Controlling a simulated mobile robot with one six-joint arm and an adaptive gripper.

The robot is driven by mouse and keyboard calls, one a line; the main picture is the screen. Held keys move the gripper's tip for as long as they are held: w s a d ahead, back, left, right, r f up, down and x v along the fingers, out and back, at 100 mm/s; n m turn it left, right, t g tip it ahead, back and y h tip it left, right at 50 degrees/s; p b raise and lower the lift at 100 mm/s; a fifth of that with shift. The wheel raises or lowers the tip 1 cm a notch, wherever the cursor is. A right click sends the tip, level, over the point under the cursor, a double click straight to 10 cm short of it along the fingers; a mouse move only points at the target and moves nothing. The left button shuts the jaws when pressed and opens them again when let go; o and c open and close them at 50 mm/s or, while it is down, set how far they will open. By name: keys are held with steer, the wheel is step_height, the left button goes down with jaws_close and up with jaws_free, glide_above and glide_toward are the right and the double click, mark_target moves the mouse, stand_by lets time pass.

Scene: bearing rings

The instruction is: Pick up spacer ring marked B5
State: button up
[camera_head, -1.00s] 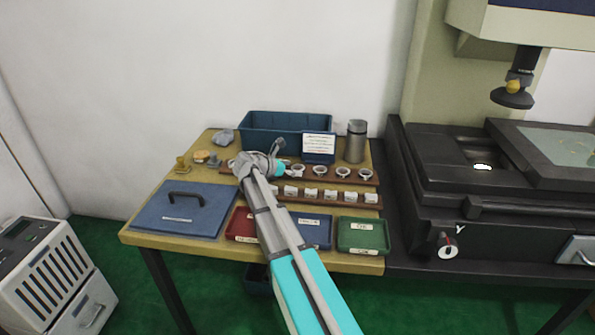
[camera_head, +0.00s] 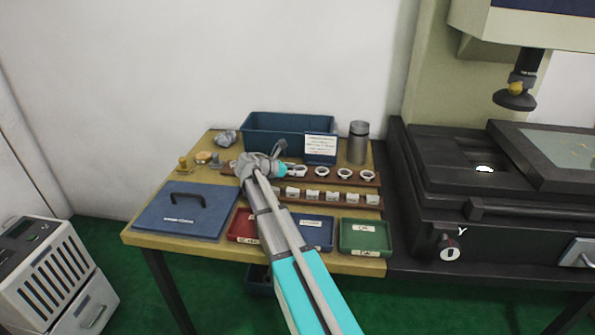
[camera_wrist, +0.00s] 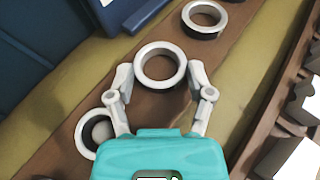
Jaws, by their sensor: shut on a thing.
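Several pale metal spacer rings stand in a row on a long brown wooden rack (camera_head: 334,183) on the table. In the wrist view my gripper (camera_wrist: 161,73) is shut on one spacer ring (camera_wrist: 160,47), with a finger on each side of its outer wall. The ring looks level over the brown rack; I cannot tell whether it still touches it. No mark on it is readable. Another ring (camera_wrist: 205,11) sits further along the rack, and one ring (camera_wrist: 82,140) is partly hidden by the left finger. In the head view my wrist hides the held ring.
White label blocks (camera_head: 331,197) line a strip in front of the rack. A blue bin (camera_head: 262,128) with a sign (camera_head: 320,148) and a metal cylinder (camera_head: 357,143) stand behind. Red (camera_head: 241,225), blue (camera_head: 318,232) and green trays (camera_head: 345,238) lie in front. A blue lid (camera_head: 160,218) lies left.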

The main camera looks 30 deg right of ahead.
mark_target(295, 170)
steer(key=shift+r, duration=0.15)
step_height(295, 170, up, 3)
steer(key=p, duration=0.3)
steer(key=s+r+p, duration=0.9)
steer(key=s+p, duration=0.1)
steer(key=s, duration=0.4)
steer(key=shift+d+r, duration=0.2)
steer(key=shift+r, duration=0.15)
steer(key=shift+r, duration=0.1)
